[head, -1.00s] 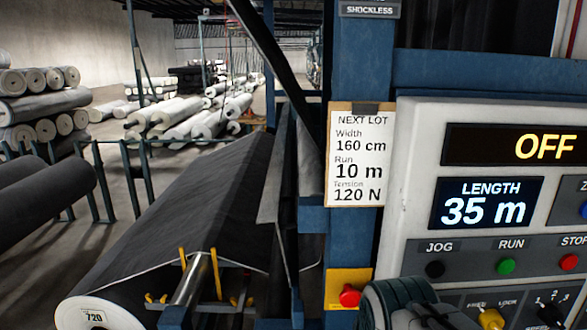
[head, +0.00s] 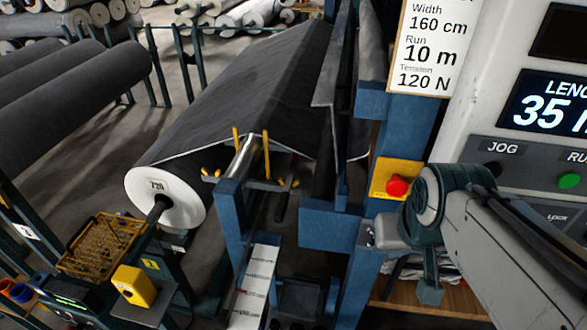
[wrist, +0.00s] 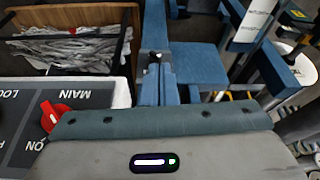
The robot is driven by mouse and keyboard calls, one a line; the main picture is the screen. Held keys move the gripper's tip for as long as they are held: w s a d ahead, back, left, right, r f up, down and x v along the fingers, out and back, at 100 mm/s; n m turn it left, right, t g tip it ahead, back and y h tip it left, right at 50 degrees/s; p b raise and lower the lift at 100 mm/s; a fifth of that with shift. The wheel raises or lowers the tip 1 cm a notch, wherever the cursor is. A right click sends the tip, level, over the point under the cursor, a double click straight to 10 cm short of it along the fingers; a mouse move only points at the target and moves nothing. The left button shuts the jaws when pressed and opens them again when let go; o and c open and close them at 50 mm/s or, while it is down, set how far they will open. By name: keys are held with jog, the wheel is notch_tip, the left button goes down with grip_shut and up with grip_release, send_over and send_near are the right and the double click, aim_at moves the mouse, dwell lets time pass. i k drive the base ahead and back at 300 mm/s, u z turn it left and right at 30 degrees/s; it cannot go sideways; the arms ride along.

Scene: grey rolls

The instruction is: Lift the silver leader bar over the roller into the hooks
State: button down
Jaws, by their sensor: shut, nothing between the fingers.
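A shiny silver cylinder (head: 243,158) lies at the top of a blue frame, near the left of two upright yellow posts (head: 266,150). Whether it is the leader bar or the roller I cannot tell. Small yellow hook-like pieces (head: 294,183) sit on a dark crossbar at its right. Dark cloth (head: 235,85) with a pale edge drapes behind it, from a large roll (head: 168,197). My gripper (head: 378,237) is well right of the cylinder, beside a blue post. In the wrist view my gripper (wrist: 156,66) appears shut and empty over blue machine parts.
A control panel (head: 530,155) and a red button on a yellow box (head: 397,187) stand close to my arm. Blue posts (head: 345,225) rise between my gripper and the cylinder. A yellow basket (head: 100,245) is at lower left. A wooden bin of scraps (wrist: 72,45) shows in the wrist view.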

aim_at(280, 214)
jog(key=u, duration=0.45)
jog(key=k, duration=1.1)
jog(key=z, duration=0.25)
jog(key=i, duration=1.5)
jog(key=u, duration=0.7)
